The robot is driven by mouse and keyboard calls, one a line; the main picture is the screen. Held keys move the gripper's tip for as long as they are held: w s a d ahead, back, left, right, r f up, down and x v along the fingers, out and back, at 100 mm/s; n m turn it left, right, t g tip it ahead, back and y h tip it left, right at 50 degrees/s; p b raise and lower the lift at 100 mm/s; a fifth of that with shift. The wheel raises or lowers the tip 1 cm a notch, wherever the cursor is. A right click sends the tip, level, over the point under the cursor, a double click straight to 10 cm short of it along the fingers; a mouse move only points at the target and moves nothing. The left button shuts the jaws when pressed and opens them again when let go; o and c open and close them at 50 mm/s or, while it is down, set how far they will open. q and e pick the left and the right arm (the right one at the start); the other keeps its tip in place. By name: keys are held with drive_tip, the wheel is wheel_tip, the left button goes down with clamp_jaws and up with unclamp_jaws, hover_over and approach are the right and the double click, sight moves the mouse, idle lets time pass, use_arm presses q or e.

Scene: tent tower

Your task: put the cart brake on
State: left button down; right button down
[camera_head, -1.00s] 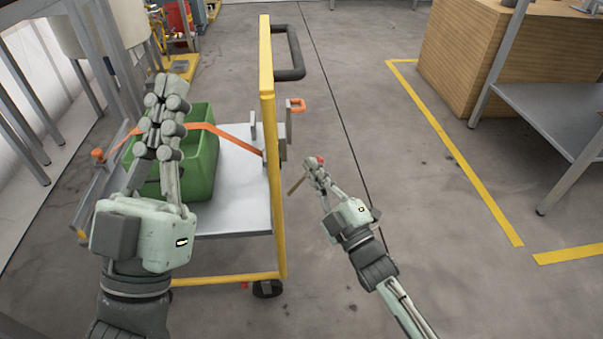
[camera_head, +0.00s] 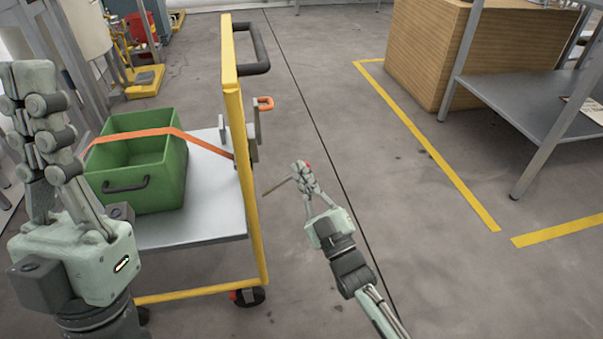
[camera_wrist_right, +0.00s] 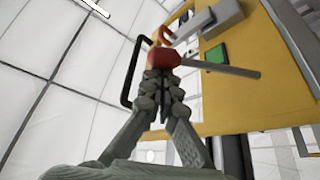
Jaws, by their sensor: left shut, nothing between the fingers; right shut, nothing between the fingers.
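The cart (camera_head: 247,190) has a yellow frame and a grey deck. A lever with a thin rod (camera_head: 277,186) and a red knob (camera_head: 308,164) sticks out right of the yellow post. In the right wrist view the red knob (camera_wrist_right: 163,57) is just beyond my fingertips and the rod (camera_wrist_right: 222,68) runs right. My right gripper (camera_head: 302,172) is shut at the knob, with nothing between its fingers; whether they touch is unclear. My left gripper (camera_head: 30,90) is shut and empty, left of the green bin. A caster (camera_head: 250,297) with a red part is low on the cart.
A green bin (camera_head: 140,165) stands on the deck under an orange strap (camera_head: 205,146). A black push handle (camera_head: 260,55) and an orange loop (camera_head: 265,103) are on the post. A grey shelf table (camera_head: 540,115) stands right. Floor between is clear.

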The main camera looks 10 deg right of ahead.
drive_tip(key=shift+d+f, duration=0.1)
drive_tip(key=shift+f, duration=0.05)
wheel_tip(320, 180, up, 10)
idle(0.6)
drive_tip(key=shift+r, duration=0.2)
